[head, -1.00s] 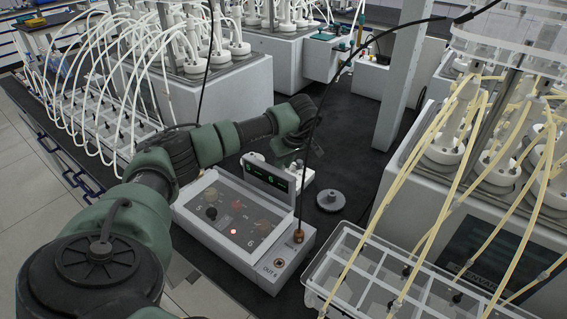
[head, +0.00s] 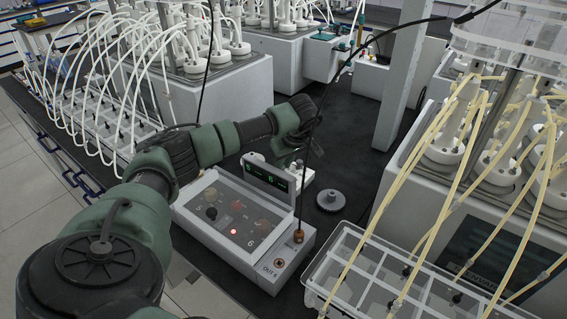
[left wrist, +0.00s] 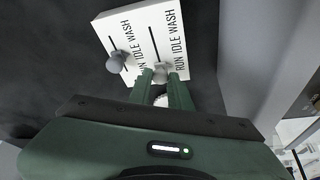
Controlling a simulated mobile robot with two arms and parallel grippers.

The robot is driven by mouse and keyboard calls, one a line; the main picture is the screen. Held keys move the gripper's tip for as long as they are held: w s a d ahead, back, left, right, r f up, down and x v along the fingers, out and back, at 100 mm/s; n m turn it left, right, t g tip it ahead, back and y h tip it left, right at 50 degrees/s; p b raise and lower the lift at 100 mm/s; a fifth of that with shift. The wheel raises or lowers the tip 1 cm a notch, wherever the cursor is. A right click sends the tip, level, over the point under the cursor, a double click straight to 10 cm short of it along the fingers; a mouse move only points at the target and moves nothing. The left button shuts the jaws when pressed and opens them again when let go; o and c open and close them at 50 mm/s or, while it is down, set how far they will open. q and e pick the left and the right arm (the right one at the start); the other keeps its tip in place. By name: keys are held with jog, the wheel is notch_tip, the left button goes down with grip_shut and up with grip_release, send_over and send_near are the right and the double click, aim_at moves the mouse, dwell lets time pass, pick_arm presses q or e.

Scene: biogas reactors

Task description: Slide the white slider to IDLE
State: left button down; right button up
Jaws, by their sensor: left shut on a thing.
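A white panel (left wrist: 158,22) with two dark slots, each lettered RUN IDLE WASH, shows in the left wrist view. RUN is at the end nearer my gripper and WASH at the far end. A grey knob (left wrist: 117,61) stands on the left slot, free of my gripper. My left gripper (left wrist: 157,77) is shut on the white slider (left wrist: 161,69) of the other slot, at its RUN end. The fingers partly hide this slider. In the head view my left gripper (head: 293,155) is over the white panel (head: 302,174), which is mostly hidden. My right gripper is not in view.
A control box (head: 237,220) with a raised display (head: 266,177) stands in front of the panel. A grey round knob-like disc (head: 330,200) lies to the right on the dark bench. A black cable hangs beside my gripper. A clear tray (head: 345,272) is at the front right.

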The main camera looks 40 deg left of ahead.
pick_arm(q)
jog(key=shift+w+d, duration=0.2)
jog(key=shift+d, duration=1.35)
jog(key=c, duration=1.3)
grip_release()
jog(key=b+v, duration=0.1)
jog(key=v, duration=0.6)
jog(key=shift+r, duration=0.4)
jog(key=shift+d+r, duration=0.1)
jog(key=shift+d, duration=0.05)
